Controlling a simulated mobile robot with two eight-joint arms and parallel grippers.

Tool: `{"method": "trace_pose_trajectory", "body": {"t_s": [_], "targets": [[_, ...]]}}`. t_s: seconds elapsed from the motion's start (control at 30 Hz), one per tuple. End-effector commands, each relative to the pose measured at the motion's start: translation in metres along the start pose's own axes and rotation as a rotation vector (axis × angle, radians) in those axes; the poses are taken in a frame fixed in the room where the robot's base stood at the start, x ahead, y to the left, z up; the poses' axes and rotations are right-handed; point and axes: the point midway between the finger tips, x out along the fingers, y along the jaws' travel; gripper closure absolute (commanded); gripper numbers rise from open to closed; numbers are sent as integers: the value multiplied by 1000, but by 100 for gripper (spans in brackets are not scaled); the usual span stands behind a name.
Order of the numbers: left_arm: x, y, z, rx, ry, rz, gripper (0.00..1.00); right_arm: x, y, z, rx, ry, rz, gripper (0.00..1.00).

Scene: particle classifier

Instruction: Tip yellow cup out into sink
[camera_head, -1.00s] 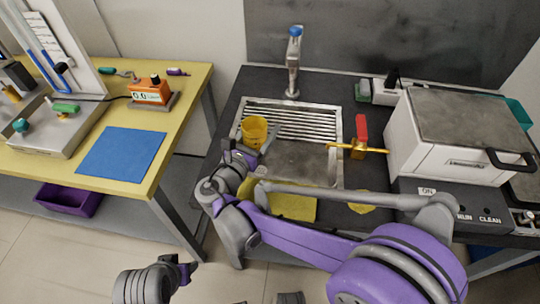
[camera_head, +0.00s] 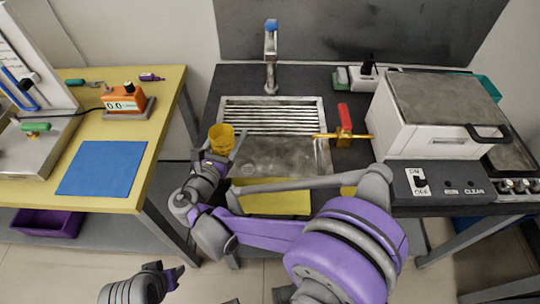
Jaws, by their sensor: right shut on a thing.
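The yellow cup (camera_head: 221,138) is held by my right gripper (camera_head: 220,154) near the left edge of the sink (camera_head: 290,155). The cup looks about upright, with its mouth facing up; I cannot make out its contents. My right gripper is shut on it from the near side, its fingers partly hidden by the wrist. The sink has a ribbed metal drainer at the back and a plain metal basin in front. My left gripper (camera_head: 174,277) is low at the bottom of the view, away from the counter; I cannot tell whether it is open.
A tap (camera_head: 271,55) stands behind the sink. A brass valve with a red handle (camera_head: 344,118) is at its right. A white box machine (camera_head: 440,115) stands further right. The left table (camera_head: 165,100) holds a blue mat (camera_head: 103,168).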

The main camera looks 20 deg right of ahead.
Motion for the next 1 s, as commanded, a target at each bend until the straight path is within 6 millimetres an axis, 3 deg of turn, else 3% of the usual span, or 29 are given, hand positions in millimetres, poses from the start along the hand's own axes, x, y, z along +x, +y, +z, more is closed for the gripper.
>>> {"method": "trace_pose_trajectory", "body": {"t_s": [0.63,1.0], "targets": [[-6,0,-2,0,2,0,50,7,-17,-17,286,117,-1,94],[-20,0,-8,0,8,0,50,12,-28,-12,456,188,-1,94]]}}
